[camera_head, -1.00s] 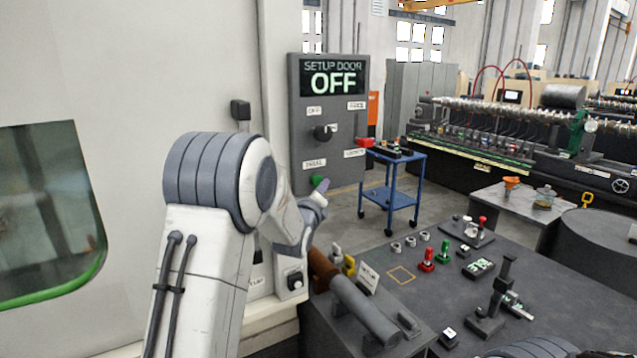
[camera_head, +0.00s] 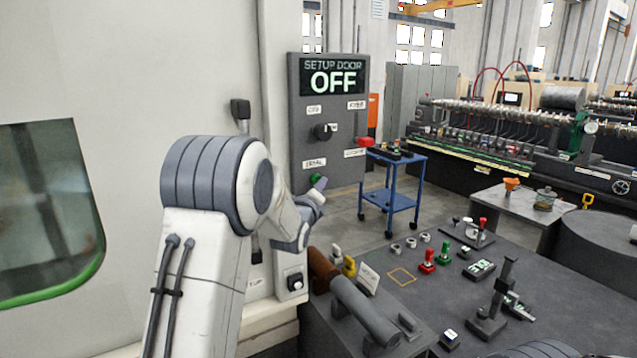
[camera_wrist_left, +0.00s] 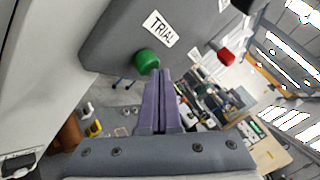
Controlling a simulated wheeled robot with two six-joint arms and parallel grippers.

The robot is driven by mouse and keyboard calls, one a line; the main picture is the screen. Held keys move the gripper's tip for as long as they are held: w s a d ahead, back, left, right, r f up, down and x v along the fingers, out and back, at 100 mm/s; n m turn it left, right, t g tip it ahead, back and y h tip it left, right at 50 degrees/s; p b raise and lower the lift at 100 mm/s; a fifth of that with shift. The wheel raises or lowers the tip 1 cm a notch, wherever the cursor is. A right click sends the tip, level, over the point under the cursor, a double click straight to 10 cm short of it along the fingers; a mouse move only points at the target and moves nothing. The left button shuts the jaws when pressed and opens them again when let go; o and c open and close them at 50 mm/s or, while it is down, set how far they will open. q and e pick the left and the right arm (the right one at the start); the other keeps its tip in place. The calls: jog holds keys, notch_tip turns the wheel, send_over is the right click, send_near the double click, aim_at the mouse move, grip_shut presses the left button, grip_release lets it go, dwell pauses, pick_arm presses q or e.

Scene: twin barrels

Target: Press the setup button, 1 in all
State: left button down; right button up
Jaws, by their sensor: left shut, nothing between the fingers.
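A grey control panel (camera_head: 348,172) headed SETUP DOOR, its display (camera_head: 334,82) reading OFF, stands beyond my left arm. A green button (camera_head: 315,178) is at its lower left, under the TRIAL label (camera_wrist_left: 159,28); the button also shows in the left wrist view (camera_wrist_left: 146,61). A red button (camera_head: 364,142) is on its right edge. My left gripper (camera_head: 321,184) is shut and empty. Its purple fingertips (camera_wrist_left: 160,73) appear just beside and below the green button; whether they touch cannot be told. A small knob (camera_head: 295,283) sits on a pale box by a partly hidden label ending in UP. My right gripper is not in view.
A dark bench (camera_head: 450,265) with fixtures and red and green pieces is at the right. A grey cylinder (camera_head: 362,312) lies in front. A blue cart (camera_head: 391,195) stands behind. The pale machine wall (camera_head: 130,70) is close on the left.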

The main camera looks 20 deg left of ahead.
pick_arm(q)
jog(key=shift+w+a, duration=0.3)
jog(key=shift+a, duration=0.1)
dwell(0.3)
jog(key=shift+s+d+b, duration=0.65)
jog(key=shift+d+b, duration=0.15)
jog(key=shift+b, duration=0.15)
jog(key=s+d+b, duration=0.1)
jog(key=d, duration=0.1)
jog(key=s+d+b, duration=0.1)
jog(key=s+d, duration=0.1)
jog(key=shift+b, duration=0.4)
dwell(0.6)
